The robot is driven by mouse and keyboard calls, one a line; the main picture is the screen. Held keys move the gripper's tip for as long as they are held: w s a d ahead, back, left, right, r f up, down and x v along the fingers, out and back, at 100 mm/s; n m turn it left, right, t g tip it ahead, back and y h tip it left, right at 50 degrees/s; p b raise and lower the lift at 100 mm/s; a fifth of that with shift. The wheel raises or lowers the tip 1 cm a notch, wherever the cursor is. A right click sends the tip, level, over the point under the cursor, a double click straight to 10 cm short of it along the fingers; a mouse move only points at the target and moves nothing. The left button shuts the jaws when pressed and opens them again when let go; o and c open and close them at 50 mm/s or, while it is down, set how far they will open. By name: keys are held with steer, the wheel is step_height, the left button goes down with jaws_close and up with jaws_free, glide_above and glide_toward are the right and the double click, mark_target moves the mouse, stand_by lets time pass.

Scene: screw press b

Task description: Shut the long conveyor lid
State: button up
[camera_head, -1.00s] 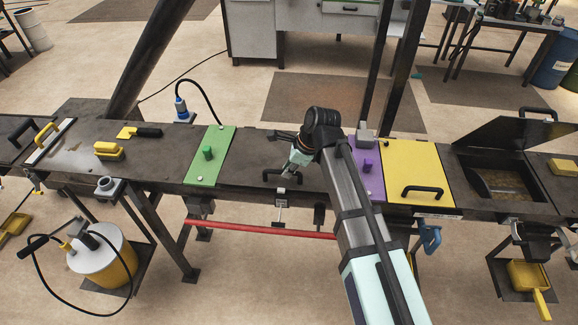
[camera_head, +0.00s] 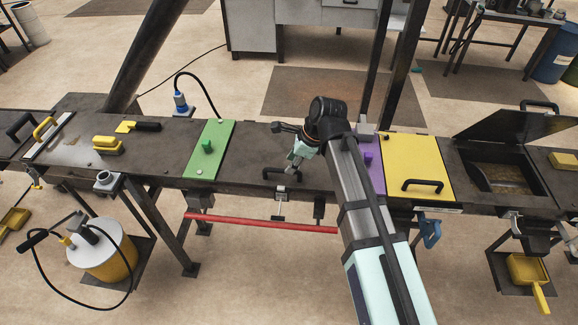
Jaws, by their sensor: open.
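A long dark metal cover (camera_head: 245,170) with a black bar handle (camera_head: 281,171) lies flat in the bench between the green and purple panels. My gripper (camera_head: 293,168) is open, pointing down just above or beside the right end of that handle; I cannot tell whether it touches. My wrist and arm hide the cover's right part. Farther right, a dark lid (camera_head: 510,127) with a black handle on its far edge stands tilted up and open behind a rectangular opening (camera_head: 500,182) with brownish material inside. The pictures do not settle which is the long conveyor lid.
A green panel (camera_head: 206,158), a purple panel (camera_head: 371,172) and a yellow panel (camera_head: 420,170) with a black handle lie along the bench. A yellow-handled brush (camera_head: 108,144) lies left. A red bar (camera_head: 255,224) runs below the front. Dark posts rise behind.

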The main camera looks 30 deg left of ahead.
steer(key=s+v, duration=0.1)
steer(key=v, duration=0.7)
steer(key=shift+w+d+r, duration=0.15)
steer(key=shift+w+r, duration=0.1)
steer(key=shift+w, duration=0.3)
